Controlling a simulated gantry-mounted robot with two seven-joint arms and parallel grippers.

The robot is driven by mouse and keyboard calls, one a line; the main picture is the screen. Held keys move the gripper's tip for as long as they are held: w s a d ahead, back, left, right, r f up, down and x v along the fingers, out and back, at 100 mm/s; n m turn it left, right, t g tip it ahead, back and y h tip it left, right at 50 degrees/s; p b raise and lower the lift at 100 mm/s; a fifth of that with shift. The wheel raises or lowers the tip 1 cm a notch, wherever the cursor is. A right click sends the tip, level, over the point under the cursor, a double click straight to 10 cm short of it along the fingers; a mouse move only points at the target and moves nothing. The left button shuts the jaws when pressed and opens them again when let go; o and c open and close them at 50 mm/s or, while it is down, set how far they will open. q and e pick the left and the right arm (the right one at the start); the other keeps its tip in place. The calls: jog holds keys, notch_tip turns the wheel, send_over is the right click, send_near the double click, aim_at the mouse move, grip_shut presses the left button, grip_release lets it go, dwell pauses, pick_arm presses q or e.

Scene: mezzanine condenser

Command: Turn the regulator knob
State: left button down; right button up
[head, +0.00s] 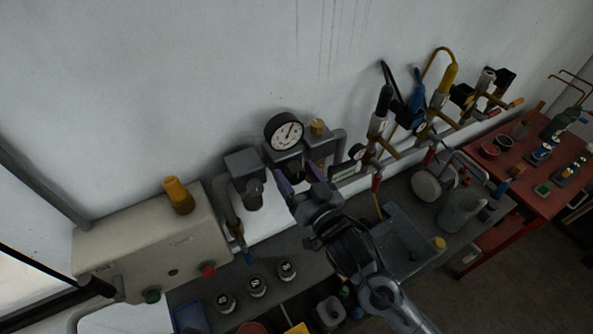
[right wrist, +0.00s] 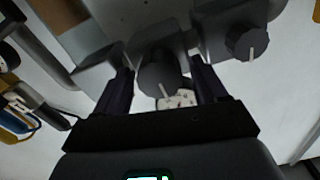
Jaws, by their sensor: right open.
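The regulator with the round dial gauge (head: 284,131) is fixed to the wall in the head view. Its dark grey knob (right wrist: 158,76) has a white pointer line and shows between my fingers in the right wrist view. My right gripper (head: 296,174) is open, one finger on either side of this knob, with narrow gaps visible; I cannot tell whether the fingers reach fully around it. The gauge's white face (right wrist: 180,99) is partly covered behind the knob. In the head view my gripper hides the knob. My left gripper is not in view.
A second grey knob (right wrist: 246,42) sits close beside, on the neighbouring unit (head: 246,165). A beige box (head: 150,250) with buttons is at left. Several weights stand below on the bench. Torches and hoses (head: 420,105) hang at right, beside a red table (head: 548,185).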

jog(key=shift+w+a, duration=0.15)
jog(key=shift+w, duration=0.05)
jog(key=shift+c, duration=0.4)
jog(key=c, duration=0.9)
jog(key=shift+n, duration=0.3)
jog(key=n, duration=0.2)
jog(key=shift+n, duration=2.5)
